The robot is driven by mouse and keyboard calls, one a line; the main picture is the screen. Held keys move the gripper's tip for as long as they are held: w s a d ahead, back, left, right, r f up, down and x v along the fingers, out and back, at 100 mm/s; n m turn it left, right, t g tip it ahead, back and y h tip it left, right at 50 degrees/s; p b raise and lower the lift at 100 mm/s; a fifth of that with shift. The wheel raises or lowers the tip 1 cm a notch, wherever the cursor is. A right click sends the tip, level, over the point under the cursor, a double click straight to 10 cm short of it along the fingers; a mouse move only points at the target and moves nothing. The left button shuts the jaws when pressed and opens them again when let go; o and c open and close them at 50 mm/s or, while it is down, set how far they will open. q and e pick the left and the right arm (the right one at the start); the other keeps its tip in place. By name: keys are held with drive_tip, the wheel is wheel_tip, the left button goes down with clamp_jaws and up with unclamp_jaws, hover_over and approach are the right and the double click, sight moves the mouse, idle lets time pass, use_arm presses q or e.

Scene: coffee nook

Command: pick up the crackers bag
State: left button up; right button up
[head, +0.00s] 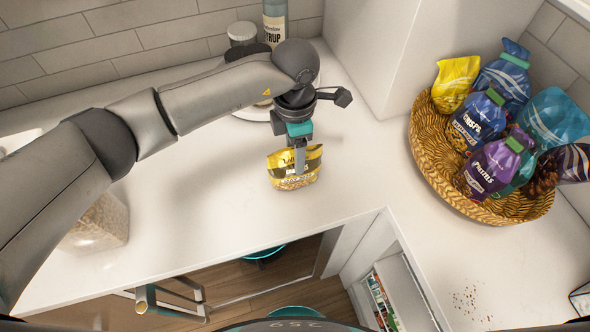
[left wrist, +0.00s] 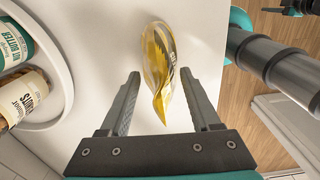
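A small yellow bag with a dark printed label (head: 283,179), which I take for the crackers bag, stands on the white counter near its front edge. My left gripper (head: 301,172) reaches down over it, with a finger in front of part of the bag. In the left wrist view the bag (left wrist: 158,62) shows edge-on between the two fingers (left wrist: 159,73). The fingers are wide apart, with a gap on both sides of the bag. The label is too small to read fully. My right gripper is not seen in the head view.
A wicker basket (head: 428,165) at the right holds several snack bags, one of them yellow (head: 455,82). Behind my left arm stand a syrup bottle (head: 274,22) and a jar (head: 242,33). A clear container (head: 98,225) stands at the left. Counter around the yellow bag is clear.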

use_arm(q)
clamp_jaws()
idle(1.2)
